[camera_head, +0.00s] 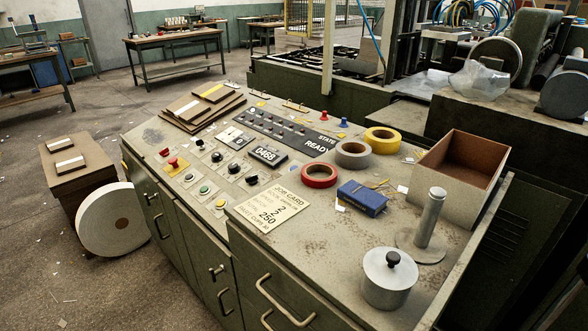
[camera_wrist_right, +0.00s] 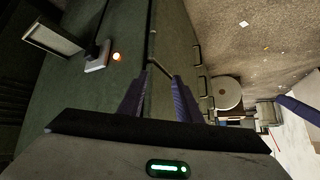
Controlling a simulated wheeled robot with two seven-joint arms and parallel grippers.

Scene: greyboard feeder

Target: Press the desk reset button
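The control desk (camera_head: 215,130) fills the middle of the head view. Its sloped panel carries a red button (camera_head: 173,163), a green button (camera_head: 204,189), a yellow button (camera_head: 220,203) and several black knobs. A blue button (camera_head: 343,122) sits near the back edge. I cannot read which one is the reset button. My right gripper (camera_wrist_right: 158,88) shows only in the right wrist view, its two fingers apart and empty, in front of a green surface. A small orange-lit round spot (camera_wrist_right: 116,57) is left of the fingers. My left gripper is not in view.
Tape rolls (camera_head: 319,175), a blue box (camera_head: 362,198), a job card (camera_head: 272,210), a lidded metal pot (camera_head: 388,279) and an open box (camera_head: 458,176) stand on the desk. Drawer handles (camera_head: 284,303) protrude in front. A large white roll (camera_head: 113,219) stands on the floor at left.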

